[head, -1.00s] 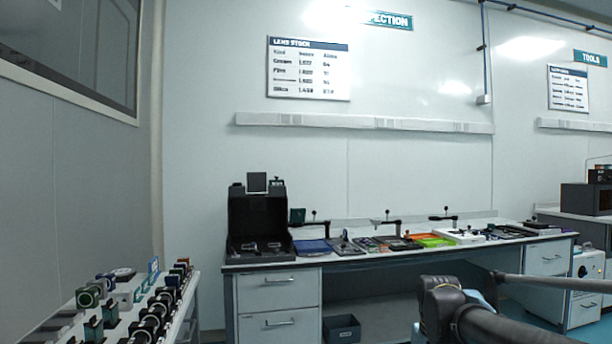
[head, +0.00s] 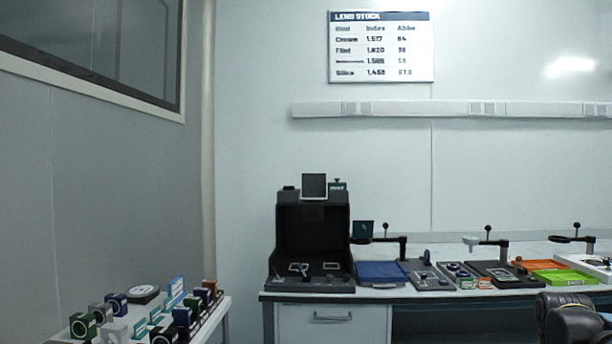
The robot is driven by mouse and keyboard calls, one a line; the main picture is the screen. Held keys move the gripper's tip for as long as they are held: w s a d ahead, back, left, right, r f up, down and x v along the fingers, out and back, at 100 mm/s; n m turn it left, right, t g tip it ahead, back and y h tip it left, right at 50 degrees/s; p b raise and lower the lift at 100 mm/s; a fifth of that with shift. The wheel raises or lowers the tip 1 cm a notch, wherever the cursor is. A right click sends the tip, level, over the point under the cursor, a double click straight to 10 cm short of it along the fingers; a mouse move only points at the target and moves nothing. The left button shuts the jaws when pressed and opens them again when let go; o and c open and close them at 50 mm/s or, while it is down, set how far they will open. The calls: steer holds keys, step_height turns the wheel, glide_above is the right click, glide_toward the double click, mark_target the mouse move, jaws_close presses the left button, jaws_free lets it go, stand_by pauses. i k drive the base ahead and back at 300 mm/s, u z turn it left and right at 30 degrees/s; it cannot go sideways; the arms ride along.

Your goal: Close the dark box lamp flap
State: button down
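The dark box (head: 312,240) stands at the left end of the long bench, its front open to me and its inside dark. A small square grey flap (head: 314,186) stands upright on top of the box. Small items lie on the floor of the box. Part of my arm shows at the lower right edge. My gripper is not in view.
The bench (head: 275,296) carries a blue tray (head: 381,272), several instruments, stands and an orange and green tray to the right of the box. A side table (head: 226,305) with several optic mounts stands at the lower left. Open space lies between them.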

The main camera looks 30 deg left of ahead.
mark_target(312, 185)
steer(key=u, duration=0.5)
steer(key=i, duration=0.9)
steer(key=u, duration=0.7)
